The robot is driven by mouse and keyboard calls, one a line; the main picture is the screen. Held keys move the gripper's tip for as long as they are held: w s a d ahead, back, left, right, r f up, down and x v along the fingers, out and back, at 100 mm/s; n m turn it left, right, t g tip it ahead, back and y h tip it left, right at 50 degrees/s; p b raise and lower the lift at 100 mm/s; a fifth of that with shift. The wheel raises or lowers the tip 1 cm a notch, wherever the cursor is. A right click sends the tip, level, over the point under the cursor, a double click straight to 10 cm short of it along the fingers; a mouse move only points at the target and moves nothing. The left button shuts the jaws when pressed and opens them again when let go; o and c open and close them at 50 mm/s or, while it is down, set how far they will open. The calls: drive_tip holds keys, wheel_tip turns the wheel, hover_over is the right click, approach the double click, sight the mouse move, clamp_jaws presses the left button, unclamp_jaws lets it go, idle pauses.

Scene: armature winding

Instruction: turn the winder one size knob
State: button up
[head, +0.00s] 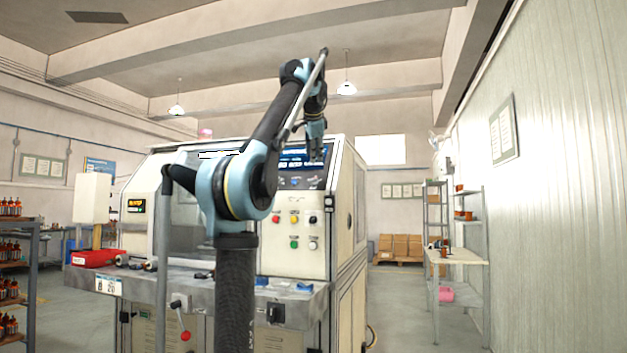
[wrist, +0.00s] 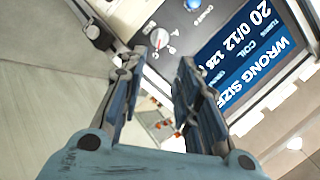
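The winder (head: 295,240) is a large cream machine with a control panel. In the wrist view a pale knob (wrist: 159,39) sits on the dark panel, with small letters around it, among them A and C. I take it to be the size knob. My gripper (wrist: 160,66) is open, its two blue-grey fingers apart and nothing between them. The knob appears just beyond the fingertips, between them; I see no contact. In the head view my gripper (head: 316,158) is in front of the screen's right part, and I cannot make out the knob there.
The winder's screen (head: 292,159) reads "WRONG SIZE" and "20 0/12" in the wrist view (wrist: 245,52). A blue button (wrist: 194,5) is near the knob. Coloured buttons (head: 294,243) are lower on the panel. A grey ledge (head: 312,291) juts out in front. Shelves (head: 468,215) stand right.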

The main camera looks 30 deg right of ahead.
sight(314, 181)
drive_tip(key=x, duration=1.1)
drive_tip(key=shift+w+f, duration=0.2)
drive_tip(key=shift+f, duration=0.05)
drive_tip(key=shift+d, duration=0.15)
clamp_jaws()
